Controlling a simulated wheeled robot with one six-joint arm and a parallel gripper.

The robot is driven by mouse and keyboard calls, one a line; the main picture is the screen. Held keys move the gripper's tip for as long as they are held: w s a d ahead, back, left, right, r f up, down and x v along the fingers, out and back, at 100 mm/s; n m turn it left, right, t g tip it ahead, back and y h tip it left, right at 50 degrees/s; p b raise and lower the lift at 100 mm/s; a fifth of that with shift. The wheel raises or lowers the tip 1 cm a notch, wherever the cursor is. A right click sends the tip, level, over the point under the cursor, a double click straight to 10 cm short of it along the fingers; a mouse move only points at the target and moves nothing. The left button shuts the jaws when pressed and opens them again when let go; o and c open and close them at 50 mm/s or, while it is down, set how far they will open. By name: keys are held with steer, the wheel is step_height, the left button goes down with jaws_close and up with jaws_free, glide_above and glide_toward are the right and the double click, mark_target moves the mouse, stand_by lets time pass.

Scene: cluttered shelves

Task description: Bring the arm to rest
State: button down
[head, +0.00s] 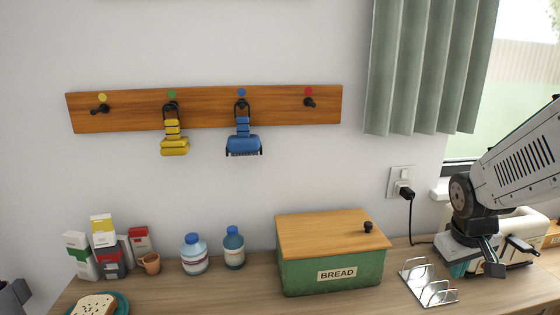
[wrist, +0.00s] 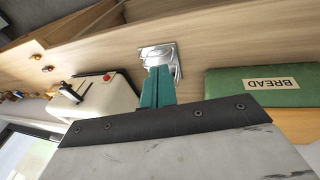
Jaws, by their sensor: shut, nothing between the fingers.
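My arm comes in from the right in the head view. My gripper (head: 458,269) hangs low over the right part of the counter, in front of the white toaster and just right of the metal toast rack (head: 428,283). In the wrist view my gripper (wrist: 158,72) shows its teal fingers together with nothing between them. The toast rack (wrist: 160,52) lies beyond the fingertips there, partly hidden by them. I cannot tell how high the fingertips are above the counter.
The green bread box (head: 333,270) stands left of the rack. The white toaster (head: 520,228) is behind my gripper, partly hidden. A black plug (head: 405,192) and cord hang at the wall. Bottles (head: 194,256), a mug (head: 150,263) and cartons (head: 103,231) stand far left.

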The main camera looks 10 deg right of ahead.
steer(key=s+a+r+y, duration=0.1)
steer(key=s+a+r, duration=0.3)
steer(key=a, duration=0.5)
steer(key=s+a+r+y, duration=0.1)
steer(key=s+a+r, duration=0.4)
steer(key=s+a, duration=0.3)
steer(key=shift+a+r+n+g+y, duration=0.15)
steer(key=shift+a+n+g+y, duration=0.2)
steer(key=shift+a, duration=0.4)
